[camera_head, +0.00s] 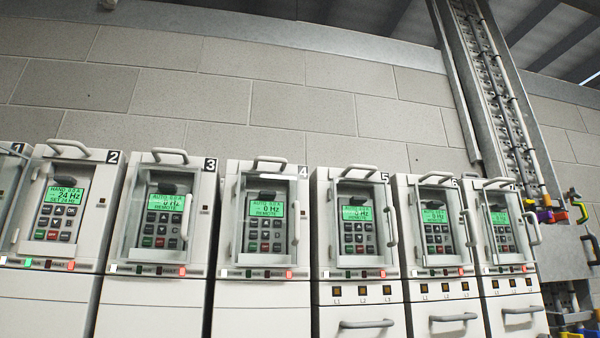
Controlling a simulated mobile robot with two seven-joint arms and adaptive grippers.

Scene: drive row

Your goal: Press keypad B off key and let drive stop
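A row of grey drive cabinets numbered 1 to 7 stands against the wall. Drive 2's keypad (58,213) has a green display (66,196) that reads HAND and 24 Hz; small coloured keys sit below it. Drive 3's keypad (162,223), drive 4's keypad (266,226) and drive 5's keypad (358,228) show 0 Hz, with REMOTE legible on some. Drive 6's keypad (437,231) and drive 7's keypad (503,231) are smaller in view. Neither of my grippers is in view.
Clear covers with handles front several keypads, such as drive 4's cover handle (269,161). Red lamps glow on the strips below. Drawer-like handles (367,324) stick out at lower right. A cable ladder (495,80) and coloured fittings (550,214) are at right.

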